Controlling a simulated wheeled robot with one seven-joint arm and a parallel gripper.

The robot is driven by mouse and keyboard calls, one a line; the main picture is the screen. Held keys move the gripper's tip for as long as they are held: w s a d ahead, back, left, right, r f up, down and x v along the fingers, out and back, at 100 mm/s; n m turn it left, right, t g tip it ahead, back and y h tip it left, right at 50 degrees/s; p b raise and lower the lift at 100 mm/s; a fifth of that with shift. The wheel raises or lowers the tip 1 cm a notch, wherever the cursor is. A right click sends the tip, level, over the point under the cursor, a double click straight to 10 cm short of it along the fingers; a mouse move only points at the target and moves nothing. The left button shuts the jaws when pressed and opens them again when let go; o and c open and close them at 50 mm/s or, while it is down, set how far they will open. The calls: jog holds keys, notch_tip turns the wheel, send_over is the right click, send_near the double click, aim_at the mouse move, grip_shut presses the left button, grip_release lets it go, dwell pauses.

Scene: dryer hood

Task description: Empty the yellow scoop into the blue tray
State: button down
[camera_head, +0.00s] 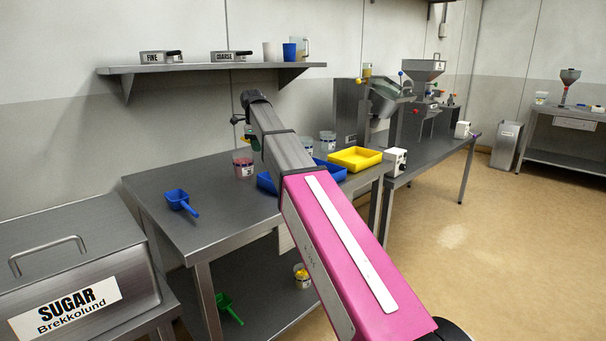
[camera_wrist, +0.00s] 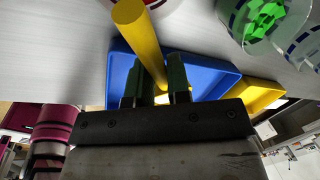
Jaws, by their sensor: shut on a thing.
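My gripper (camera_wrist: 157,84) is shut on the handle of the yellow scoop (camera_wrist: 141,38) in the wrist view. The handle runs up between the two dark fingers; the scoop's bowl is mostly hidden behind the fingers and the gripper body, so I cannot tell its contents. The blue tray (camera_wrist: 214,76) lies behind the fingers in the wrist view. In the head view the blue tray (camera_head: 266,183) shows on both sides of my arm, which covers its middle. There my arm also hides the scoop.
A yellow tray (camera_head: 355,158) stands right of the blue tray. A tub with red contents (camera_head: 243,164) and clear tubs (camera_head: 327,141) stand close by. A blue scoop (camera_head: 180,201) lies at the table's left. The table's left part is mostly clear. A shelf (camera_head: 210,69) hangs above.

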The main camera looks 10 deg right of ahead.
jog(key=shift+s+d+r+t+y+p, duration=0.1)
jog(key=shift+s+d+t+y+p, duration=0.2)
jog(key=shift+d+y, duration=0.5)
jog(key=shift+s+d+t+y+p, duration=0.1)
jog(key=shift+s+d+t+y, duration=0.3)
jog(key=shift+d, duration=0.65)
jog(key=shift+s+d+r+m+t+y+p, duration=0.1)
jog(key=shift+s+d+r+t+y+p, duration=0.15)
jog(key=shift+d+r+y, duration=0.25)
jog(key=shift+s+d+r+m+t+y+p, duration=0.1)
jog(key=shift+d+r+y+p, duration=0.25)
jog(key=shift+y, duration=0.2)
jog(key=shift+s+d+r+m+t+y+p, duration=0.15)
jog(key=shift+s+d+r+y+p, duration=0.1)
jog(key=shift+d+r+y, duration=0.25)
dwell(1.1)
jog(key=shift+s+d+r+t+y+p, duration=0.25)
jog(key=shift+d+r+t+y+p, duration=0.2)
jog(key=shift+d+y, duration=0.35)
dwell(0.7)
jog(key=shift+s+d+r+t+y+p, duration=0.15)
jog(key=shift+s+d+r+t+y, duration=0.05)
jog(key=shift+d+y, duration=0.2)
jog(key=shift+s+d+r+t+y+p, duration=0.2)
jog(key=shift+d+y, duration=0.1)
jog(key=shift+y, duration=0.15)
dwell(0.5)
jog(key=shift+d, duration=0.1)
jog(key=shift+d+r, duration=0.1)
jog(key=shift+d, duration=0.2)
